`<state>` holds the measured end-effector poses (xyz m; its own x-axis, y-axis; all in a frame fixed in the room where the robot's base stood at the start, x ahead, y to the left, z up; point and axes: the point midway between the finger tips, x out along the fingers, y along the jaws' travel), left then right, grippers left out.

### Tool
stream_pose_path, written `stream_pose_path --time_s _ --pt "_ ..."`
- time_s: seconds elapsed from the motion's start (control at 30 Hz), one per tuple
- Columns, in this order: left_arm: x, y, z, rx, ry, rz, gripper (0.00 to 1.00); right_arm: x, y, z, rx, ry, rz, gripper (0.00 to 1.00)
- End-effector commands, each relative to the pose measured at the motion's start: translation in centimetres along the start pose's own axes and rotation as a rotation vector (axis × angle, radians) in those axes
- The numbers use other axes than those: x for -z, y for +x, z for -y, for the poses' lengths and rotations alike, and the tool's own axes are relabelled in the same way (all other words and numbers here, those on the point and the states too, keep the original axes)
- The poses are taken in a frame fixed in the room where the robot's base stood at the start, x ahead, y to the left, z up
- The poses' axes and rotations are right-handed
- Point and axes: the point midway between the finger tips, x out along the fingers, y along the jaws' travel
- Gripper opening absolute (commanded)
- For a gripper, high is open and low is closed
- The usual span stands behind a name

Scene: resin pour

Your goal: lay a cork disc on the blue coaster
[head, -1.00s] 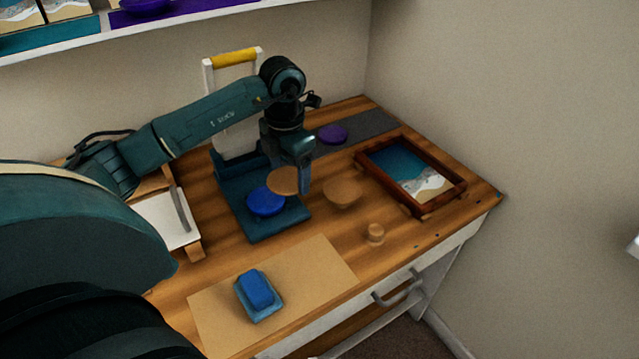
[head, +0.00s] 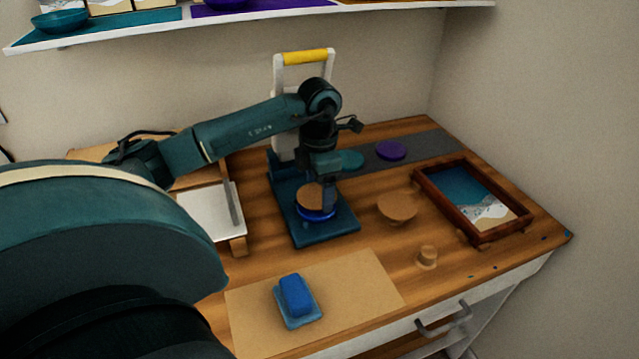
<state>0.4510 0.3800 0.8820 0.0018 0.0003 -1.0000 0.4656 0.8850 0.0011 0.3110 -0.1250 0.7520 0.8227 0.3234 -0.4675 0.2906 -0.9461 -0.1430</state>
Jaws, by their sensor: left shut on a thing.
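The blue coaster (head: 317,215) lies on the teal base plate of a stand. A cork disc (head: 309,197) sits right over it and hides most of it, leaving a blue rim along the front. I cannot tell whether the disc touches the coaster or is slightly above it. My left gripper (head: 328,197) is shut on the disc's right edge. Another round cork piece (head: 397,206) stands on the table to the right. My right gripper is not in view.
The stand (head: 332,231) has a white frame with a yellow handle (head: 305,57). Teal (head: 349,160) and purple (head: 391,150) discs lie on a grey strip. A wooden-framed picture (head: 425,184) is at right. A small cork piece (head: 428,254) and a blue block (head: 295,294) are in front.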

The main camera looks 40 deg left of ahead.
Motion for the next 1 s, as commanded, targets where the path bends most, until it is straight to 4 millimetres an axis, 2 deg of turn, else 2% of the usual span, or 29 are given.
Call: stream_pose_path --time_s 1.0 --pt "0.03 0.60 0.02 0.000 -0.001 -0.001 0.53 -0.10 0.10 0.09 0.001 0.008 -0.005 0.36"
